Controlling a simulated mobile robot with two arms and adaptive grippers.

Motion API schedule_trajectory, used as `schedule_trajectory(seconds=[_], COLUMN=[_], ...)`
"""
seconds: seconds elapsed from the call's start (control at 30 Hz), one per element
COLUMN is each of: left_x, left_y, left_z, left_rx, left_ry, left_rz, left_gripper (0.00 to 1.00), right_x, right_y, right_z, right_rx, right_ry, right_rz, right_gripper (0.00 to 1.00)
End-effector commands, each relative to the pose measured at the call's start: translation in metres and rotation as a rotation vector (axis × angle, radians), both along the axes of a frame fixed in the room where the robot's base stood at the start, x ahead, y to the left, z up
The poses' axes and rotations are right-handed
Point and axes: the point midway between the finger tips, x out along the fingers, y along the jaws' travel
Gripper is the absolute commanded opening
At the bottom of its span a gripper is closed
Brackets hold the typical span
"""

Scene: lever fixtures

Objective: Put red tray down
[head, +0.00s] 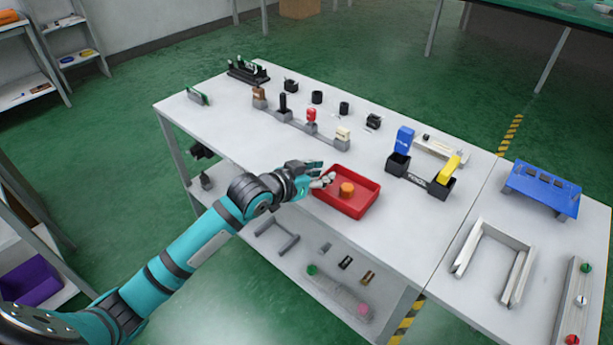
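The red tray (366,205) is at the front edge of the white table, and looks level and on or just above the tabletop. A round orange object (347,189) is inside it. My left gripper (326,175) reaches in from the left, its fingertips at the tray's left rim. The fingers and rim overlap in this view, so I cannot tell whether they grip it. My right gripper is out of view.
A row of lever fixtures (311,121) stands behind the tray on the white table (226,127). Black holders with a blue block (404,139) and a yellow block (449,170) are to the right. A blue fixture (543,190) is farther right.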

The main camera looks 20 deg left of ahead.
Motion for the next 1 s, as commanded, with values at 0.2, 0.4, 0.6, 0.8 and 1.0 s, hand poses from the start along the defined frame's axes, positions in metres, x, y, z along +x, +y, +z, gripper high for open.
schedule_trajectory(seconds=[0.2,0.4,0.6,0.8,1.0], left_x=[-0.04,-0.073,-0.089,-0.092,-0.092], left_y=[0.016,0.03,0.037,0.038,0.038], left_z=[0.017,0.032,0.04,0.042,0.042], left_rx=[0.005,0.004,0.002,0.002,0.0], left_ry=[0.0,0.0,0.0,-0.001,-0.001], left_rz=[-0.002,-0.002,-0.001,-0.001,0.0], left_gripper=[0.29,0.29,0.29,0.29,0.29], right_x=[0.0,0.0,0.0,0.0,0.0], right_y=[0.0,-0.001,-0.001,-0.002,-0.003], right_z=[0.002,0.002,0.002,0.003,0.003], right_rx=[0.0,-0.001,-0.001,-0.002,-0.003], right_ry=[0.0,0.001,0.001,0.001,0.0], right_rz=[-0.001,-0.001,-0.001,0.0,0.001], right_gripper=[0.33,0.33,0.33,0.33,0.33])
